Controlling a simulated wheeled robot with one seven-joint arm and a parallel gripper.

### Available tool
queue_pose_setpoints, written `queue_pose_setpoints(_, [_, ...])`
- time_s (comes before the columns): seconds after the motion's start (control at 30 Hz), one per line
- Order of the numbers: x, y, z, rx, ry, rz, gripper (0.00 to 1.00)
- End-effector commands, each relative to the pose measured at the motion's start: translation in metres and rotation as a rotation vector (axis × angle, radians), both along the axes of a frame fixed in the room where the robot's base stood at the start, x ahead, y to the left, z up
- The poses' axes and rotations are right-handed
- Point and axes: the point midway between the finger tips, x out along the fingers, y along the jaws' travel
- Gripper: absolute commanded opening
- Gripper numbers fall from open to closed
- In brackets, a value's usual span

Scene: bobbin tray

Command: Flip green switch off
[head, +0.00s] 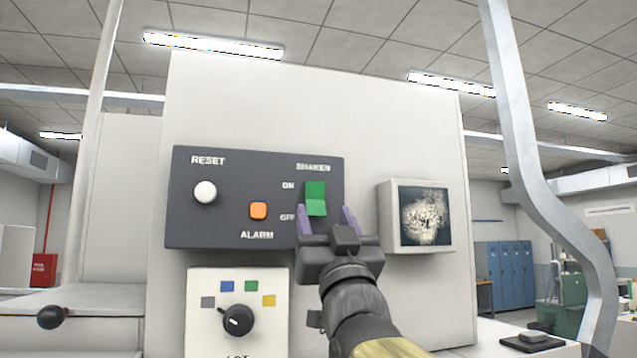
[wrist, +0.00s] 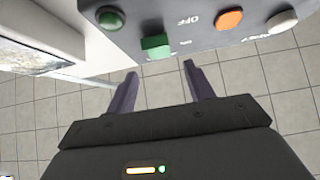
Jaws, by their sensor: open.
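The green switch (head: 316,197) is a rocker on the dark control panel (head: 235,225), under the word SHAKER, with ON and OFF marked to its left. Its lower part looks brighter and juts out. It also shows in the wrist view as a green block (wrist: 155,46). My gripper (head: 326,213) is open, with its purple fingers to the left and right of the switch's lower end in the head view. In the wrist view the switch is just beyond and between the fingertips (wrist: 160,68). No contact is visible.
A white RESET button (head: 205,192) and an orange ALARM button (head: 258,210) are left of the switch. A round green button (wrist: 110,18) shows beside it in the wrist view. A screen box (head: 417,217) juts out to the right. A knob (head: 237,320) is below.

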Motion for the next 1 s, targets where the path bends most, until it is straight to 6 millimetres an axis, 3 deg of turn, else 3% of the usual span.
queue_pose_setpoints(0.1, [0.012, 0.004, 0.017, 0.0, 0.001, 0.001, 0.53])
queue_pose_setpoints(0.4, [0.034, 0.01, 0.039, -0.001, 0.0, 0.001, 0.53])
queue_pose_setpoints(0.8, [0.039, 0.011, 0.04, 0.0, 0.0, 0.0, 0.53])
queue_pose_setpoints(1.0, [0.039, 0.011, 0.04, 0.0, 0.0, 0.0, 0.13])
